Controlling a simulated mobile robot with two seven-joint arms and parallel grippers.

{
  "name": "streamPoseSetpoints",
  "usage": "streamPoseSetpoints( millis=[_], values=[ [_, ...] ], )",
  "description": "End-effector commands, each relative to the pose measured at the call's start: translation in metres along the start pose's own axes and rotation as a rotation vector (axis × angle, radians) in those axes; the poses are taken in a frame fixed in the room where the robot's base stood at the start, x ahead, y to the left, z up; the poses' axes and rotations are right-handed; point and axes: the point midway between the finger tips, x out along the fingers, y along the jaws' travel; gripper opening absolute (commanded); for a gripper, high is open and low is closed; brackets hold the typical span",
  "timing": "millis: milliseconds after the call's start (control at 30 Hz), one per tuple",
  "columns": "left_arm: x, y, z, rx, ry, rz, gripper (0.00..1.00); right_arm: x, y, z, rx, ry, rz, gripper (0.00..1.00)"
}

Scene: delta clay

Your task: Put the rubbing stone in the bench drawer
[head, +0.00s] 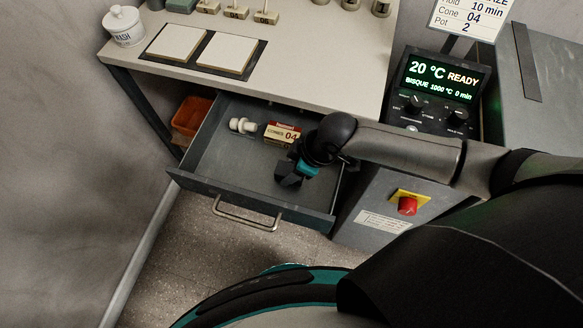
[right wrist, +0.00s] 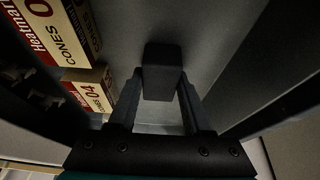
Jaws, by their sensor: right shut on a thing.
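The bench drawer (head: 205,178) is pulled open below the bench top. My right gripper (head: 290,174) reaches down into the right part of the drawer. In the right wrist view the same gripper (right wrist: 160,98) is shut on a dark grey block, the rubbing stone (right wrist: 163,70), which sticks out beyond the fingers over the grey drawer floor. Whether the stone touches the floor I cannot tell. In the head view the dark fingers and stone are hard to separate. My left gripper is not in view.
Inside the drawer, a cones box (head: 283,132) and white pieces (head: 243,125) lie toward the back; the boxes stand close left in the wrist view (right wrist: 95,88). The drawer's front left floor is clear. A kiln controller (head: 440,88) and red button (head: 407,205) are at right.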

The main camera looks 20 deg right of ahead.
Motion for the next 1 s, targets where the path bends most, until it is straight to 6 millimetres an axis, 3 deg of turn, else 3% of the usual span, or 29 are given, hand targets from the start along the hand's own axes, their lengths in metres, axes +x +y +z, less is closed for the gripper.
streamPoseSetpoints(
  millis=[67,100,333,667,767,1000],
  values=[
    [0.001,0.0,-0.002,0.0,0.003,0.0,0.44,0.002,0.0,0.001,0.0,0.001,0.0,0.0],
    [0.001,0.0,-0.003,0.0,0.003,0.0,0.44,0.003,0.0,0.001,0.0,-0.001,0.0,0.52],
    [0.001,0.004,-0.003,-0.001,0.002,0.005,0.44,0.002,0.0,0.001,0.0,-0.001,0.0,0.78],
    [-0.001,0.007,0.002,0.0,-0.005,0.01,0.44,-0.001,0.0,-0.001,0.0,0.0,0.0,0.8],
    [-0.007,0.008,0.004,0.002,-0.009,0.011,0.44,-0.014,0.001,0.0,0.001,-0.001,0.001,0.8],
    [-0.029,0.022,0.015,0.006,-0.034,0.031,0.44,-0.066,0.001,-0.001,0.0,-0.002,0.001,0.8]
  ],
)
